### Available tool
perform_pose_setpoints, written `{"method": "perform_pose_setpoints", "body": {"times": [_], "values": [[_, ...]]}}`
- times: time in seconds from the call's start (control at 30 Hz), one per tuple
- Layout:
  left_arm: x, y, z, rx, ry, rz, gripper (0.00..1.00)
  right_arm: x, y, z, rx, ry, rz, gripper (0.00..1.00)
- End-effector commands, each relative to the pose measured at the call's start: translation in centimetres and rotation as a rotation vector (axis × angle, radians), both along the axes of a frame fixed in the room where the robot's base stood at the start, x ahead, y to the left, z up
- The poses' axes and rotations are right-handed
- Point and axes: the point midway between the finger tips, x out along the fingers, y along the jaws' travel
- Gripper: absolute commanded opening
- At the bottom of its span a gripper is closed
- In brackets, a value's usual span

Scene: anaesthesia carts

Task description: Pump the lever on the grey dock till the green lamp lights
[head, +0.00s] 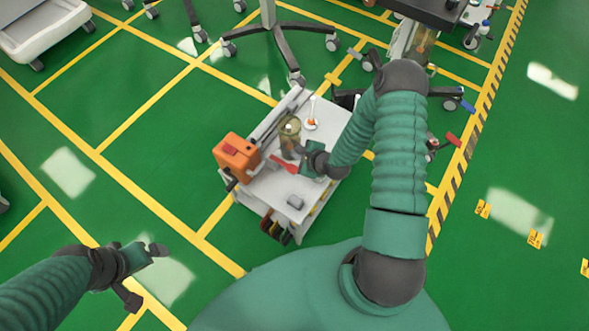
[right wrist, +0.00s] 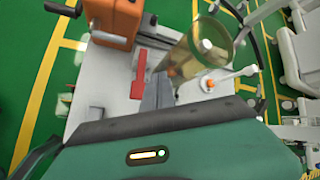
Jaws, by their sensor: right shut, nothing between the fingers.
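A white-topped cart (head: 265,200) stands below me. A red bar (head: 285,163), which may be the lever, lies on its top; it also shows in the right wrist view (right wrist: 138,76). A small grey block (head: 295,201) sits near the cart's front edge; I cannot tell whether it is the dock. No lit green lamp can be made out on the cart. My right gripper (head: 301,161) is shut and empty, just right of the red bar; its grey fingers (right wrist: 160,88) show in the wrist view. My left gripper (head: 155,251) hangs over the floor, away from the cart; its jaw state is unclear.
An orange box (head: 236,157) stands on the cart's left side. A see-through olive canister (head: 289,138) stands close behind my right gripper. A white upright piece with an orange base (head: 311,122) is farther back. Wheeled stands (head: 270,25) are behind the cart.

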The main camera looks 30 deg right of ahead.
Motion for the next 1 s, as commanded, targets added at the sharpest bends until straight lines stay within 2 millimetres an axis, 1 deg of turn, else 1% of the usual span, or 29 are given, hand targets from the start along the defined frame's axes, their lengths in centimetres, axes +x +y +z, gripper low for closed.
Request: {"method": "perform_pose_setpoints", "body": {"times": [0.03, 0.2, 0.23, 0.4, 0.5, 1.0], "values": [[0.0, 0.0, -1.5, 0.000, 0.000, 0.001, 0.98, 0.0, 0.2, -1.5, -0.001, 0.000, 0.003, 0.00], [0.0, 0.1, -4.0, 0.000, 0.000, 0.001, 0.98, 0.0, 0.6, -3.9, -0.005, 0.000, 0.003, 0.00], [0.0, 0.1, -4.4, 0.000, 0.000, 0.002, 0.98, 0.0, 0.6, -4.3, -0.005, 0.000, 0.003, 0.00], [0.0, 0.1, -5.2, 0.001, 0.000, 0.002, 0.98, -0.1, 0.3, -6.0, 0.000, 0.000, 0.002, 0.00], [0.0, 0.1, -5.3, 0.000, 0.000, 0.002, 0.98, 0.0, 0.2, -6.4, 0.001, -0.001, 0.002, 0.00], [0.0, 0.1, -5.2, 0.000, 0.000, 0.002, 0.98, 0.0, 0.3, -6.2, -0.002, 0.000, 0.002, 0.00]]}}
